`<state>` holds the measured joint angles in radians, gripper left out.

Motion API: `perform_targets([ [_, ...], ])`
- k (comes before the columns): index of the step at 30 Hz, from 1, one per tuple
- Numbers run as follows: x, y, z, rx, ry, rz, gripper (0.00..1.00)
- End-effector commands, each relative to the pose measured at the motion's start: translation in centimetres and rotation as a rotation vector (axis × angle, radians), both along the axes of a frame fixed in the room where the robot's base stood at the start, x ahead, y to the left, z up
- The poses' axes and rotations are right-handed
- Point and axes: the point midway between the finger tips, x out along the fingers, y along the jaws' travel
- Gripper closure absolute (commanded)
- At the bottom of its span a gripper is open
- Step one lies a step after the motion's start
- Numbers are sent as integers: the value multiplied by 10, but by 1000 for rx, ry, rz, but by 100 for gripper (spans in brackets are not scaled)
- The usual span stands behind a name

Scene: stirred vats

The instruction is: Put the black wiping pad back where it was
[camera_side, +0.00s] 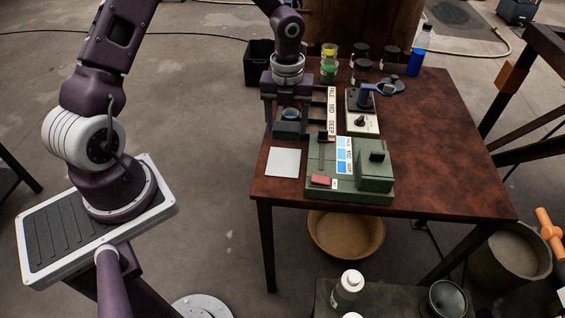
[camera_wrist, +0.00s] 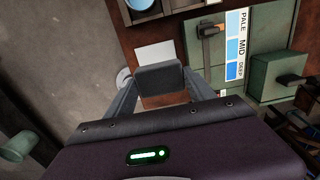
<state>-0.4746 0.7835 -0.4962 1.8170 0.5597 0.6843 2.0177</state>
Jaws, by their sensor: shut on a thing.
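The black wiping pad (camera_wrist: 160,77) is between the fingers of my gripper (camera_wrist: 163,92) in the wrist view. My gripper is shut on it. In the side view the pad (camera_side: 289,131) shows as a dark block low between the fingers of my gripper (camera_side: 287,128), near the table's left edge. A white square (camera_side: 284,162) lies flat on the table just in front of the gripper. It also shows in the wrist view (camera_wrist: 155,52), partly covered by the pad. I cannot tell whether the pad touches the table.
A green box device (camera_side: 345,179) with a red button stands right of the white square. Behind it are a tray marked PALE, MID, DEEP (camera_side: 331,110) and a white-topped device (camera_side: 362,121). Jars (camera_side: 330,63) stand at the back. The table's right side (camera_side: 445,150) is clear.

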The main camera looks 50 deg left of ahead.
Motion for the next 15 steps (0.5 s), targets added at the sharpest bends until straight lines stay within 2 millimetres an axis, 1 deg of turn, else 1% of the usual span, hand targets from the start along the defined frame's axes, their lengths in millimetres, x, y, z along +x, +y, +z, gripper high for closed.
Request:
perform_targets([
  [1,-11,-13,3,3,1,-10,75],
  [3,-28,-31,6,4,1,-11,75],
  [6,-53,-51,11,3,1,-6,75],
  [8,-63,-58,11,2,1,-1,75],
  [9,-68,-61,7,1,3,2,75],
  [11,-71,-63,-6,1,5,4,75],
  [12,-72,-64,-16,1,6,4,75],
  [15,-71,-63,-38,1,6,5,75],
])
